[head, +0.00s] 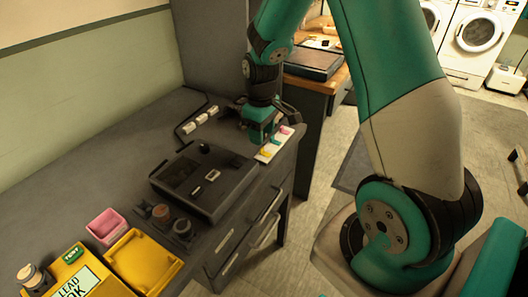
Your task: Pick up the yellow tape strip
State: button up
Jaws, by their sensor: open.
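The yellow tape strip (265,153) lies on a small white card (261,158) near the right edge of the dark bench. A pink strip (286,130) lies further along the same card. A small part between them is partly covered and hard to make out. My gripper (257,141) points down just left of and behind the yellow strip, close above the bench. It is open and nothing shows in it. The gap between its fingers is too small to see clearly, and I cannot tell whether it touches the card.
A black case (205,178) sits in front of my gripper. Several white pieces (201,119) stand in a row behind left. A pink bin (107,226), a yellow tray (145,262) and dark round jars (161,212) are at the near left. Drawers (250,230) face the open floor.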

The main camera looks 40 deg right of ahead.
aim_at(263, 148)
notch_tip(263, 148, down, 5)
jog(key=shift+s+d+f, duration=0.1)
jog(key=shift+f, duration=0.05)
jog(key=shift+c, duration=0.5)
grip_shut()
